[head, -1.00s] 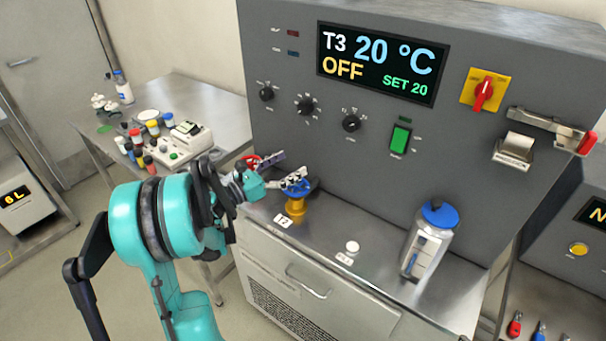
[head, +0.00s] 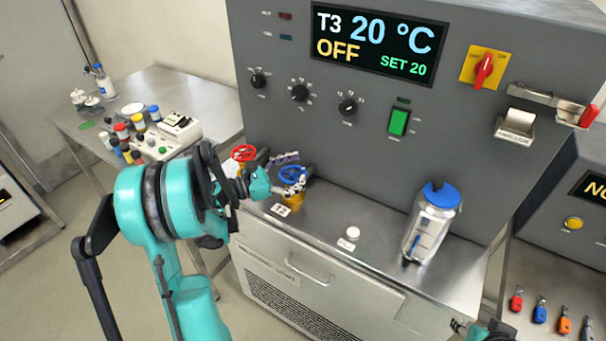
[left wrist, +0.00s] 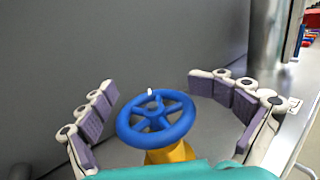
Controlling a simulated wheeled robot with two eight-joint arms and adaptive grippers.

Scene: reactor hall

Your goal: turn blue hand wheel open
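The blue hand wheel (head: 294,173) sits on a yellow valve body on the steel ledge of the T3 cabinet, behind a tag reading T2 or similar. In the left wrist view the blue hand wheel (left wrist: 156,119) is in the middle, on its yellow stem. My left gripper (head: 287,174) is open, with one finger behind the wheel and one in front. In the left wrist view its fingers (left wrist: 152,90) stand either side of the rim, with gaps. Part of my right arm's end (head: 462,326) shows at the bottom edge; its finger state is unclear.
A red hand wheel (head: 243,153) stands just left of the blue one, close to my left gripper. The panel (head: 300,120) rises behind.

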